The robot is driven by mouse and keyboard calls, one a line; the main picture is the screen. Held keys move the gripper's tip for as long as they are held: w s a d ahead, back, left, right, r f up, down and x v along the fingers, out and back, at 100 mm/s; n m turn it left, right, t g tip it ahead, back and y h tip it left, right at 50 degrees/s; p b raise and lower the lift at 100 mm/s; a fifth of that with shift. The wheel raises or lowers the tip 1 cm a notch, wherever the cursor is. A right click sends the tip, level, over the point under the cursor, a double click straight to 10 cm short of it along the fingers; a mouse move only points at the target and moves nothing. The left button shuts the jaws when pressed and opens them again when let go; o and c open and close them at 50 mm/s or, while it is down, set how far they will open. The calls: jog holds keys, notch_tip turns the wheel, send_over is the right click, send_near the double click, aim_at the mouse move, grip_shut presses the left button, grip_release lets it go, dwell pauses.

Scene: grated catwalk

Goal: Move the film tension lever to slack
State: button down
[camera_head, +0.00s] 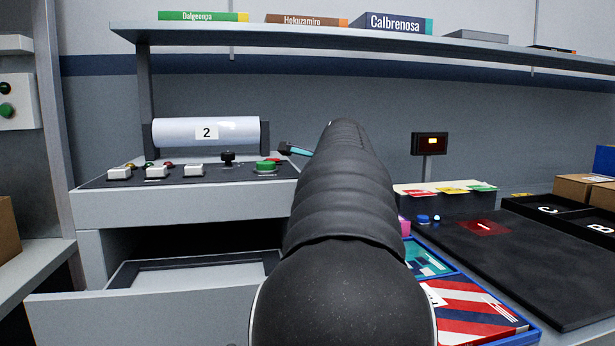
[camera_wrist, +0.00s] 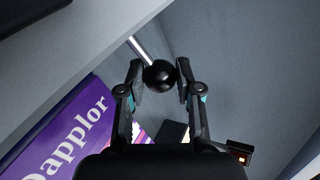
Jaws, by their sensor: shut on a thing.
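In the wrist view, a black ball knob (camera_wrist: 159,75) sits at the end of a thin silver rod (camera_wrist: 139,50), which I take for the film tension lever. My gripper (camera_wrist: 160,72) has its two fingers on either side of the knob and is shut on it. The rod runs up and left toward a grey edge. In the head view my arm hides the lever, and only a dark and teal part of my gripper (camera_head: 296,149) shows left of the arm. The film roll (camera_head: 205,132), labelled 2, lies behind the control panel. No slack marking is readable.
The control panel (camera_head: 140,182) carries white switches, a black knob (camera_head: 228,157) and a green button (camera_head: 265,167). An open drawer (camera_head: 130,308) is below. A purple box (camera_wrist: 62,130) is near my gripper in the wrist view. A shelf (camera_head: 300,35) runs overhead.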

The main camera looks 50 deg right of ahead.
jog(key=shift+r, duration=0.1)
dwell(0.3)
jog(key=c, duration=0.8)
grip_release()
jog(key=v, duration=1.2)
jog(key=shift+a, duration=0.1)
